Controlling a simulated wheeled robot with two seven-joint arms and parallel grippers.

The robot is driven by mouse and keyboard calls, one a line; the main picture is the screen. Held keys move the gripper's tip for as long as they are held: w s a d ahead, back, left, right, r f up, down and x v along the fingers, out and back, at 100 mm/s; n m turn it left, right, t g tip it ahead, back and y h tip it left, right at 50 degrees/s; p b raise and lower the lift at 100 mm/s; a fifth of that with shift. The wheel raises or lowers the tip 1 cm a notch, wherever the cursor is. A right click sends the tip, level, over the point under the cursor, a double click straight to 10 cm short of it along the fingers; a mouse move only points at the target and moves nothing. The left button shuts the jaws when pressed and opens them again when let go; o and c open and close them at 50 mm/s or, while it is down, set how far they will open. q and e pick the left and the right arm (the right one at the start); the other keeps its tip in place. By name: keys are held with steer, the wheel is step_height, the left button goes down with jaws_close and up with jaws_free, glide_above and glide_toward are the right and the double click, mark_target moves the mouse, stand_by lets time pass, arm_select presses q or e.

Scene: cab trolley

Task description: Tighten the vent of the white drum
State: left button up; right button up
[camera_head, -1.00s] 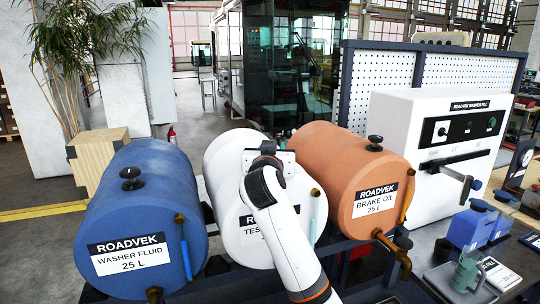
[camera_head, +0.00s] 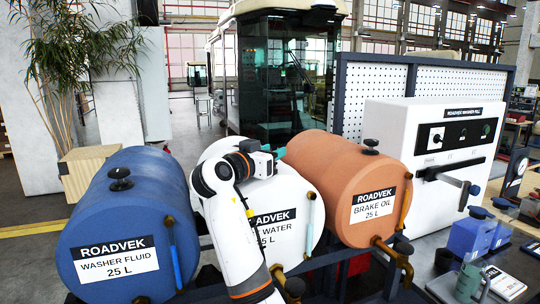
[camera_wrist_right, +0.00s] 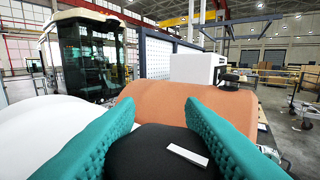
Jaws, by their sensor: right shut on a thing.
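The white drum (camera_head: 293,195), labelled as water, lies on its side between the blue and orange drums. In the head view my right gripper (camera_head: 281,153) is at its top, and the wrist hides the vent there. In the right wrist view the teal fingers of my right gripper (camera_wrist_right: 160,112) stand on either side of a black vent knob (camera_wrist_right: 150,150) and are shut on it. The knob has a short white mark on top. The white drum's curved top (camera_wrist_right: 75,120) is at the left of that view. My left gripper is not in view.
The blue drum (camera_head: 125,205) stands close on the left and the orange drum (camera_head: 335,165) close on the right, each with a black vent knob on top. A white filling unit (camera_head: 400,125) and a pegboard panel (camera_head: 375,90) stand further right.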

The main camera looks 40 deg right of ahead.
steer(key=shift+f, duration=0.15)
steer(key=o, duration=1)
steer(key=b+v, duration=0.4)
steer(key=v, duration=0.7)
steer(key=shift+w+a, duration=0.1)
steer(key=shift+s+a, duration=0.2)
steer(key=shift+a, duration=0.2)
